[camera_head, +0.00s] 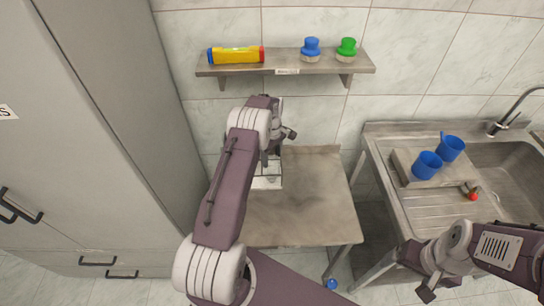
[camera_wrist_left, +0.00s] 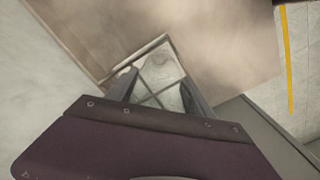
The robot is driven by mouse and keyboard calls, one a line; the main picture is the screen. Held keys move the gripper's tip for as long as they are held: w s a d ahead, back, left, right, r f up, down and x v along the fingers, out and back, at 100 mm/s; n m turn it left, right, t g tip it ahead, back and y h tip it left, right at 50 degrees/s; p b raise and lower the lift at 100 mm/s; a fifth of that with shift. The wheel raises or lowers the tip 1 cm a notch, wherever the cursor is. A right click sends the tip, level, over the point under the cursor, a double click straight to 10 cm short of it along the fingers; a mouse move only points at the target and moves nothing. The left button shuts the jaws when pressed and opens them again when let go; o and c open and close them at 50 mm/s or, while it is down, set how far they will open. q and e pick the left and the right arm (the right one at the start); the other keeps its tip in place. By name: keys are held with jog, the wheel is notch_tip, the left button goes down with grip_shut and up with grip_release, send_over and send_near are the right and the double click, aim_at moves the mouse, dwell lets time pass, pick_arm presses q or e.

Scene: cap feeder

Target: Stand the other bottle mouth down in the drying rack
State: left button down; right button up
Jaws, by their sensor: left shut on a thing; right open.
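The white drying rack (camera_head: 268,183) stands on the metal table, partly hidden behind my left arm. My left gripper (camera_head: 270,158) is over the rack, pointing down. In the left wrist view its two fingers (camera_wrist_left: 159,92) are shut on a pale, see-through thing that looks like a bottle (camera_wrist_left: 157,70). White bars of the rack cross just around it. I cannot tell which way its mouth points or whether it touches the rack. My right gripper (camera_head: 428,290) is open and empty, low at the right near the sink.
The metal table (camera_head: 315,205) is bare right of the rack. Two blue cups (camera_head: 427,165) stand by the sink (camera_head: 500,165). Grey cabinets (camera_head: 100,110) close the left side.

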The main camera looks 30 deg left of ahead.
pick_arm(q)
jog(key=shift+c, duration=1.5)
grip_release()
jog(key=shift+r, duration=0.4)
notch_tip(320, 180, up, 8)
jog(key=shift+f+b, duration=0.1)
jog(key=shift+b, duration=1.1)
jog(key=shift+r, duration=0.25)
